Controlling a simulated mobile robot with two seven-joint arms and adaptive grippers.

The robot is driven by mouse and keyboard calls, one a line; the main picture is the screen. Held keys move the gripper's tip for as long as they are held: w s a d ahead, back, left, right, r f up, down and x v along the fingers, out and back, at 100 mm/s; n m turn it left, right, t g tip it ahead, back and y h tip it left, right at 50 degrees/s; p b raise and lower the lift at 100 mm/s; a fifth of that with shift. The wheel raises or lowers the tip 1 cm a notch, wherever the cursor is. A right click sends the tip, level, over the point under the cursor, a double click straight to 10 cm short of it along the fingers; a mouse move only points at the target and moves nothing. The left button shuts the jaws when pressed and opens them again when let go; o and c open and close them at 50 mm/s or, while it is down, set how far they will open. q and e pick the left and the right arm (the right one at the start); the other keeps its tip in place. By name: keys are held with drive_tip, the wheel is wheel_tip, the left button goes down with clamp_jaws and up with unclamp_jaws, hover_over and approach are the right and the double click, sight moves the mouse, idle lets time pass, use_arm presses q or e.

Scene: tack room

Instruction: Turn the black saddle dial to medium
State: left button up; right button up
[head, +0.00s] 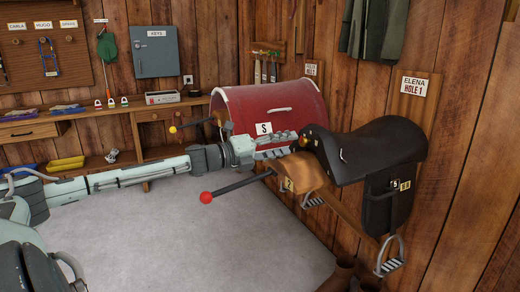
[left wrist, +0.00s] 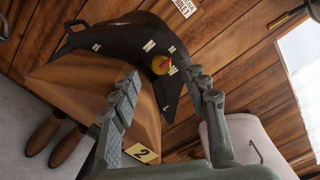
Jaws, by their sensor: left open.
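The black saddle (head: 383,150) sits on a wooden rack at the right wall, under the ELENA HOLE 1 sign. Its dial (left wrist: 160,64), gold with a red pointer, shows in the left wrist view on the saddle's front, with small pale letters around it. The pointer leans towards the letters on the right; I cannot tell the exact setting. My left gripper (head: 296,139) is open at the saddle's front. In the left wrist view its two fingers (left wrist: 164,78) stand apart on either side below the dial, with nothing between them. My right gripper is out of view.
A rod with a red ball (head: 206,198) sticks out below my left arm. A stirrup (head: 389,258) hangs under the saddle, with brown boots (head: 339,275) nearby. The grey floor is open.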

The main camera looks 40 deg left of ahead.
use_arm(q)
drive_tip(key=shift+v, duration=3.7)
